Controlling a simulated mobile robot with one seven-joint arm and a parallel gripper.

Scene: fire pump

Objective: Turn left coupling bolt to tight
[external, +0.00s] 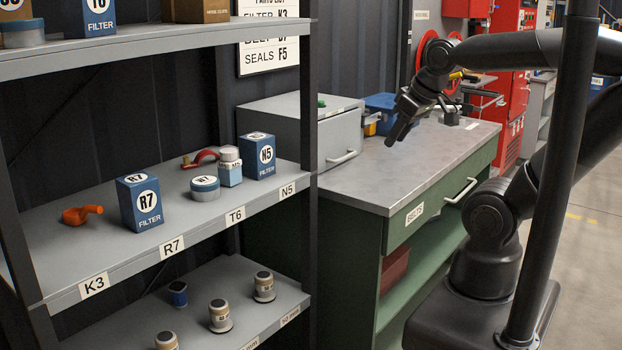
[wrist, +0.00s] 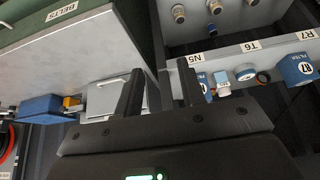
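I cannot make out the left coupling bolt in either view. My gripper (external: 402,122) is above the grey top of the green workbench (external: 375,172) in the external view, pointing down and to the left. In the wrist view the two fingers of my gripper (wrist: 160,82) stand wide apart with nothing between them. Red equipment (external: 515,65) with a round red reel (external: 428,60) stands at the back right, beyond the bench; my arm covers part of it.
A shelf unit (external: 100,270) on the left carries blue filter boxes (external: 139,203), small jars and an orange part (external: 82,214). A grey box (external: 340,150) and a blue box (external: 383,103) sit on the bench. Floor (external: 590,225) shows at the right.

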